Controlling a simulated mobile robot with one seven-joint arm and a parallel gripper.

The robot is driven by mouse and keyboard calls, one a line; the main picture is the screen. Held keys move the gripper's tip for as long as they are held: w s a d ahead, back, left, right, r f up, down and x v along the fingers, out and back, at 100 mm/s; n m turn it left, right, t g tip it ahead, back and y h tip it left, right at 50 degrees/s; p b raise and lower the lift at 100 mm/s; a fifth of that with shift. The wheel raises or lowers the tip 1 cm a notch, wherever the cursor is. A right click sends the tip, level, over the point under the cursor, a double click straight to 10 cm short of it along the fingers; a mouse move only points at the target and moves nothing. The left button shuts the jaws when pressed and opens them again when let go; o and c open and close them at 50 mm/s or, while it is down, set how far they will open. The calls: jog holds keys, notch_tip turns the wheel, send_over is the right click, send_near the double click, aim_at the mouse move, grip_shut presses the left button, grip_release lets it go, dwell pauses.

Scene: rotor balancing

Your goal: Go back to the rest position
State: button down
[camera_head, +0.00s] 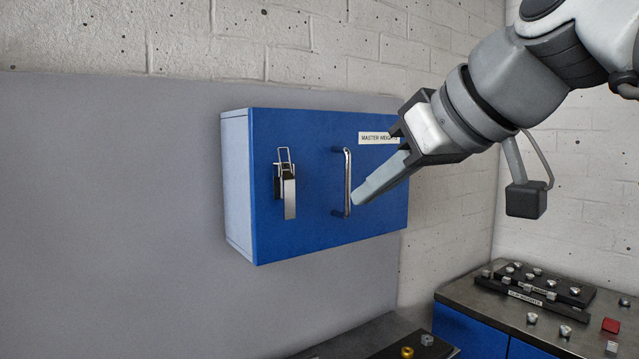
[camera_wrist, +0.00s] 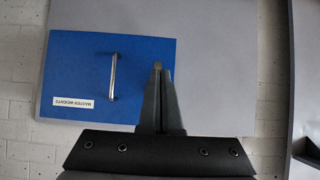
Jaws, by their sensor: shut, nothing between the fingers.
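My gripper (camera_head: 360,197) is at the right of the head view, in front of the blue wall cabinet (camera_head: 315,222). Its fingers are shut with nothing between them. The fingertips appear close to the cabinet's chrome handle (camera_head: 347,182) in the head view. In the wrist view, my gripper (camera_wrist: 157,66) shows its closed fingers beside the handle (camera_wrist: 113,76), with a visible gap between them. The cabinet door appears shut.
A metal latch (camera_head: 288,190) is on the left of the door, and a "MASTER WEIGHTS" label (camera_head: 378,138) is near its top. A bench (camera_head: 470,296) at the lower right holds trays of small weights and a red block (camera_head: 610,325). Bare grey panel lies left of the cabinet.

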jog(key=shift+s+d, duration=0.3)
jog(key=shift+s, duration=0.05)
jog(key=shift+f, duration=0.1)
jog(key=s+d+f+m+g+h+p, duration=0.1)
jog(key=s+d+f+m+h+p, duration=0.1)
jog(key=f, duration=0.5)
jog(key=s+d+f+m+g+h+p, duration=0.1)
jog(key=s+d+f+m+h+p, duration=0.1)
jog(key=s+f+p, duration=0.2)
jog(key=s+d+f+m+g+h+p, duration=0.1)
jog(key=s+d+f+m+h+p, duration=0.1)
jog(key=f, duration=0.8)
jog(key=shift+s+d+m+g+p, duration=0.35)
jog(key=shift+s+m+p, duration=0.1)
jog(key=shift+s, duration=0.4)
